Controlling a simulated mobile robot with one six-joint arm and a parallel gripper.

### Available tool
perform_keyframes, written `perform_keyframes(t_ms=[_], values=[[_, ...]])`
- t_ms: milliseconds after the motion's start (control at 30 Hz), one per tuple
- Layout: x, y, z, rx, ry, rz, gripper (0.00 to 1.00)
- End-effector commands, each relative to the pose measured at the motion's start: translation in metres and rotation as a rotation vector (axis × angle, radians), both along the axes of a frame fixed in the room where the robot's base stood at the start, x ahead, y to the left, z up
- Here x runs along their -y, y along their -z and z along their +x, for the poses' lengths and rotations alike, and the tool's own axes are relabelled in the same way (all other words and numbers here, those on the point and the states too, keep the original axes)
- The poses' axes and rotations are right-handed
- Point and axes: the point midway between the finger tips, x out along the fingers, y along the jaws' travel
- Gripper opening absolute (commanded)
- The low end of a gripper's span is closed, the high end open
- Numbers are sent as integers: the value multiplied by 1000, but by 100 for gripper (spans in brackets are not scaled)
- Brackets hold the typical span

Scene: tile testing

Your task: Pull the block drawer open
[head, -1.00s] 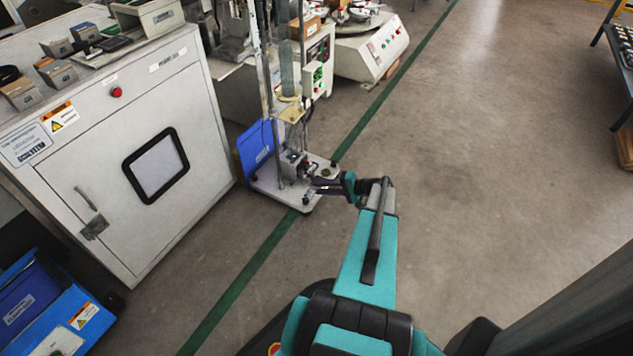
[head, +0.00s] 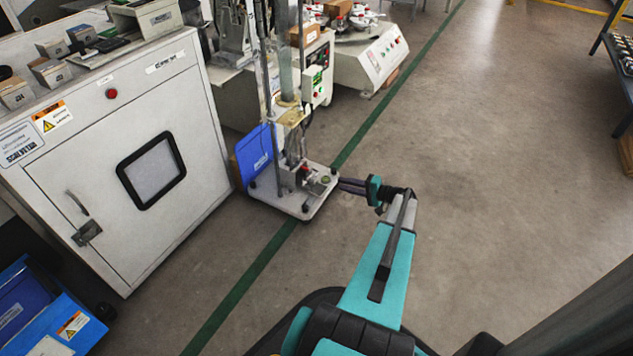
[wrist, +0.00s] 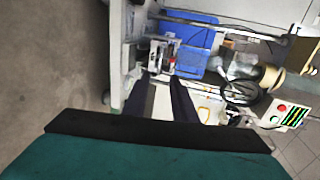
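I cannot pick out a block drawer for certain in either view. My gripper (head: 343,186) is in the head view, just right of the test stand's white base (head: 300,205), with its dark fingers pointing left toward it. A small metal and red fixture (head: 304,176) sits on that base. In the wrist view my gripper (wrist: 162,78) has two dark fingers with a gap between them and nothing held. The fixture (wrist: 158,58) shows just beyond the fingertips. I cannot tell how far away it is.
A white cabinet (head: 95,165) with a window stands left. A dark bench (head: 622,75) is at the far right. The floor (head: 490,170) between is clear.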

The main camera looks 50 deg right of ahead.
Motion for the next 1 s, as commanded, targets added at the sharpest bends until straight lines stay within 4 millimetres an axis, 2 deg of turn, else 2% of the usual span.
perform_keyframes(t_ms=[733,1000], values=[[-24,24,95,1,-3,0,25],[-30,28,119,0,-3,0,25]])
